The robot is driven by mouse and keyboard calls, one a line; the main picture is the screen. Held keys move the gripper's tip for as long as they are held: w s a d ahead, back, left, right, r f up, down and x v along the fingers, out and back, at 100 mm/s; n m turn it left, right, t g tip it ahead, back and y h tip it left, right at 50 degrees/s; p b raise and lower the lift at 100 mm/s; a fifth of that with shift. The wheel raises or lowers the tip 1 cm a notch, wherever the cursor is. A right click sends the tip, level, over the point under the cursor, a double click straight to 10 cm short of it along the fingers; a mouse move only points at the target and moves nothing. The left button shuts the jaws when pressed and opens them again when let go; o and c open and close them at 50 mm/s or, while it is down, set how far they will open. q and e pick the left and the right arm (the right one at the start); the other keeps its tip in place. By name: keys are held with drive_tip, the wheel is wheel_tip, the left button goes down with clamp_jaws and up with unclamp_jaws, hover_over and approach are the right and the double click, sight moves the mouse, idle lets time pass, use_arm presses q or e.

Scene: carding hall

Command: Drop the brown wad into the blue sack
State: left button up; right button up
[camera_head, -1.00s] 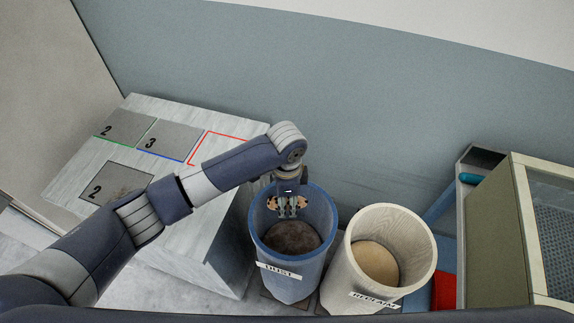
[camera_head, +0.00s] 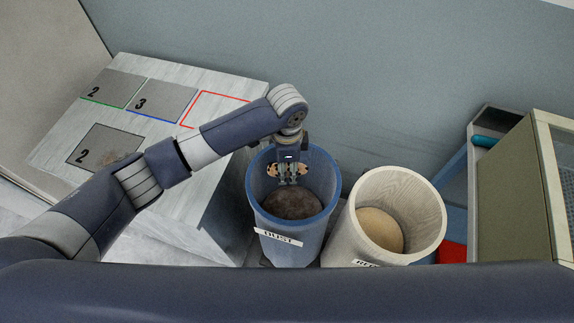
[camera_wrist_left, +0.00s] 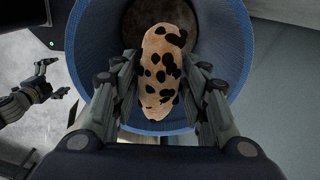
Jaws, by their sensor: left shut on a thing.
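A tan-brown wad with black spots (camera_head: 272,171) is held between the fingers of my left gripper (camera_head: 288,180). The wad (camera_wrist_left: 163,62) shows whole between the two fingers (camera_wrist_left: 160,75) in the left wrist view. The blue sack (camera_head: 290,253), labelled DUST, stands upright and open. Its rim also shows in the left wrist view (camera_wrist_left: 238,75). The wad is over the sack's mouth, inside the rim's outline; its exact height is hard to tell. Dark brown matter (camera_head: 292,204) lies in the sack. My right gripper (camera_wrist_left: 57,77) shows at the left wrist view's left edge, fingers apart and empty.
A pale sack (camera_head: 428,225) with tan matter in it stands close to the right of the blue one. A pale table (camera_head: 165,190) with numbered grey plates (camera_head: 112,86) and a red outline is at the left.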

sight(287, 165)
use_arm(q)
drive_tip(key=o, duration=1.1)
wheel_tip(287, 165, up, 12)
idle(0.5)
